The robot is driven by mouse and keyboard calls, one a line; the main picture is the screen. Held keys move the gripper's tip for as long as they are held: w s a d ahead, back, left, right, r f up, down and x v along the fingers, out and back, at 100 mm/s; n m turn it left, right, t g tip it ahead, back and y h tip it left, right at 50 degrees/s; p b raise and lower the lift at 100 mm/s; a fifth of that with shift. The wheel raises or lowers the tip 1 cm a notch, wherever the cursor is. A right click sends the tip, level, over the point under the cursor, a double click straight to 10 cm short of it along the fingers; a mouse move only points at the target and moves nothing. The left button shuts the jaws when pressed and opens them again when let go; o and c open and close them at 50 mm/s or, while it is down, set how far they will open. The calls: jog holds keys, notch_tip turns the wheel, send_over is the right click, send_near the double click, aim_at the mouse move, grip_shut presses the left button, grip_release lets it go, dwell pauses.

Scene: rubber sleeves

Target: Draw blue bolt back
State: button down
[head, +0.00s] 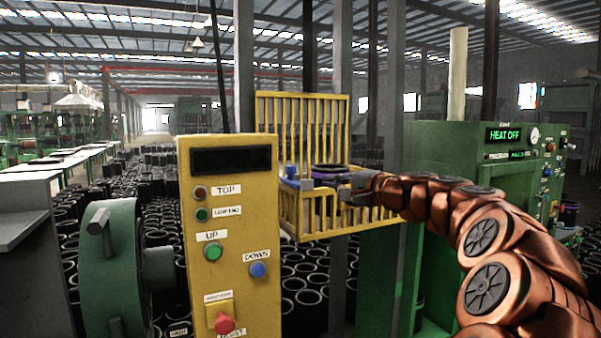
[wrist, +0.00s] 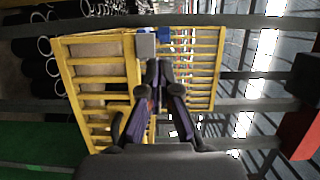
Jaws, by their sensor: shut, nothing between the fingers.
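A small blue part (head: 291,171), which looks like the blue bolt, sits at the left side of the yellow barred cage (head: 302,110). A grey block lies just beside it. In the wrist view a blue patch (wrist: 163,36) shows beyond my fingertips, next to a grey block (wrist: 145,45). My gripper (head: 346,191) is at the front right of the cage, apart from the blue part and to its right. In the wrist view my gripper (wrist: 160,72) has its dark fingers together with nothing between them. The bolt's full shape is too small to make out.
A yellow control panel (head: 230,230) stands in front at left. A green machine reading HEAT OFF (head: 455,160) stands at right. Many black sleeves (head: 303,300) cover the floor.

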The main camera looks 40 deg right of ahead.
jog(key=d, duration=0.1)
jog(key=p, duration=0.5)
send_near(292, 169)
jog(key=w, duration=0.4)
jog(key=w+d, duration=0.1)
jog(key=w, duration=0.2)
jog(key=shift+f, duration=0.35)
jog(key=shift+w+b, duration=0.4)
jog(key=shift+w, duration=0.35)
jog(key=shift+w+d, duration=0.3)
jog(key=shift+w, duration=0.3)
jog(key=shift+w+d, duration=0.25)
jog(key=shift+w, duration=0.4)
jog(key=shift+w+d, duration=0.3)
jog(key=shift+w, duration=0.3)
jog(key=shift+s, duration=0.1)
